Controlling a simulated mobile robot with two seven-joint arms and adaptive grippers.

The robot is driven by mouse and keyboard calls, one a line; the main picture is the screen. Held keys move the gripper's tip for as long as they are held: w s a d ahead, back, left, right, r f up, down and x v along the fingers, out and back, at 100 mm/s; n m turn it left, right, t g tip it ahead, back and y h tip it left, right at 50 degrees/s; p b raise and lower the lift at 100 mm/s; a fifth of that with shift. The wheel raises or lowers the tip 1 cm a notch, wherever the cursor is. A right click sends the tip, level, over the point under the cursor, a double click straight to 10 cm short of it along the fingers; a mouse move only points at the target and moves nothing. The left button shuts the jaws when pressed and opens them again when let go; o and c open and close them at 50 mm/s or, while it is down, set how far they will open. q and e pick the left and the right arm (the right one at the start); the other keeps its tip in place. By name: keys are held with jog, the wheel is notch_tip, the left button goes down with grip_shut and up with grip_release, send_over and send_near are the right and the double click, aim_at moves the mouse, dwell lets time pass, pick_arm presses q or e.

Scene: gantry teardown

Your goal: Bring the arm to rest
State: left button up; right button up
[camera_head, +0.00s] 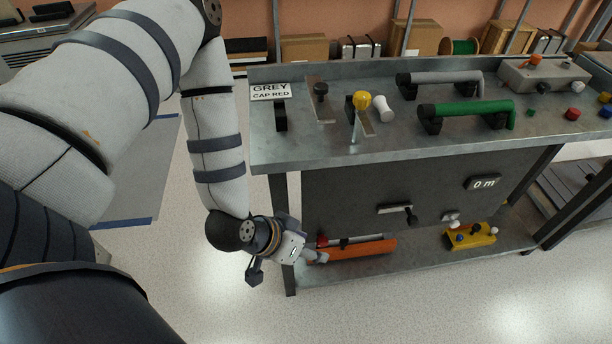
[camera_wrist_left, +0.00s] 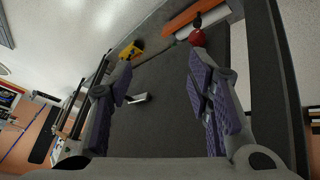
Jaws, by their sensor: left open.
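My left arm comes in from the left and bends down in front of the workbench's left end. My left gripper (camera_head: 287,266) hangs low by the front left leg, near the lower shelf. In the left wrist view its padded fingers are spread apart, and the gap between them (camera_wrist_left: 162,72) is empty. A red knob (camera_wrist_left: 197,38) with a dark tip shows just beyond one fingertip; whether they touch I cannot tell. It belongs near an orange bar (camera_head: 358,251) on the lower shelf, which also shows in the wrist view (camera_wrist_left: 190,14). My right gripper is not in view.
The metal bench top (camera_head: 340,148) carries a yellow-knobbed lever (camera_head: 361,101), grey (camera_head: 445,77) and green (camera_head: 470,109) handles, and a "GREY CAP RED" sign (camera_head: 270,91). A yellow box (camera_head: 470,236) lies on the lower shelf. The floor at front is clear.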

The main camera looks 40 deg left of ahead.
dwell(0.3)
pick_arm(q)
jog(key=s+f+g+y, duration=0.1)
jog(key=s+g, duration=0.3)
jog(key=s, duration=0.7)
jog(key=s+a+f+g+y, duration=0.1)
jog(key=s+f+g, duration=0.2)
jog(key=s, duration=0.9)
jog(key=shift+s+g+y, duration=0.15)
jog(key=shift+g+y, duration=0.15)
jog(key=shift+g, duration=0.4)
jog(key=shift+f, duration=0.1)
jog(key=shift+a+n, duration=0.1)
jog(key=shift+n, duration=0.2)
